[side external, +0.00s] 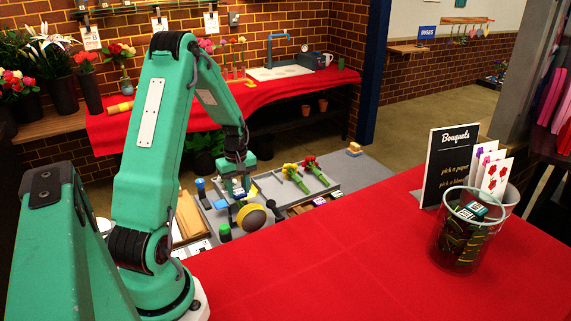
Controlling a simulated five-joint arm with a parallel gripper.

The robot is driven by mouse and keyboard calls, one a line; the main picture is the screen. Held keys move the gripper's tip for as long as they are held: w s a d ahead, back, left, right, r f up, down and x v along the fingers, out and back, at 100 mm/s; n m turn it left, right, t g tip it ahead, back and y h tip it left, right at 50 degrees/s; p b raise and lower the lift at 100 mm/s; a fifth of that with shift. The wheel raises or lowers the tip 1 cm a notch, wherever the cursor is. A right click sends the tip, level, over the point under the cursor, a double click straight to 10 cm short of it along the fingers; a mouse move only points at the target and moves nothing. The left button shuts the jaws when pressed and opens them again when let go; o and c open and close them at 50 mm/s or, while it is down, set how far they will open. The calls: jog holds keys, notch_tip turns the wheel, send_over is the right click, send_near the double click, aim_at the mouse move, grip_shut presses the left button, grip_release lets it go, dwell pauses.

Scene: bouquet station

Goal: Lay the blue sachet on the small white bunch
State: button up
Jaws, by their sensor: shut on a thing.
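My gripper (238,184) is at the end of the green arm, pointing down over the grey work surface, left of the picture's middle. It is shut on a small blue thing (239,193), which looks like the blue sachet; the fingers partly hide it. I cannot tell its exact height above the surface. The small white bunch cannot be made out clearly; the area under my gripper is crowded and partly hidden. A bunch with yellow flowers (290,170) and a bunch with red flowers (311,163) lie to the right of my gripper.
A round yellow-and-black thing (251,217) and a blue-topped item (201,186) stand close to my gripper. A wooden box (188,215) is at the left. The red cloth (340,265) in front is mostly clear, with a glass jar (465,235) and a black sign (448,165) at right.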

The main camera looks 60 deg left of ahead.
jog(key=shift+f, duration=0.85)
jog(key=shift+f, duration=0.3)
dwell(1.1)
jog(key=o, duration=1.5)
jog(key=shift+r, duration=3.5)
jog(key=shift+d, duration=0.1)
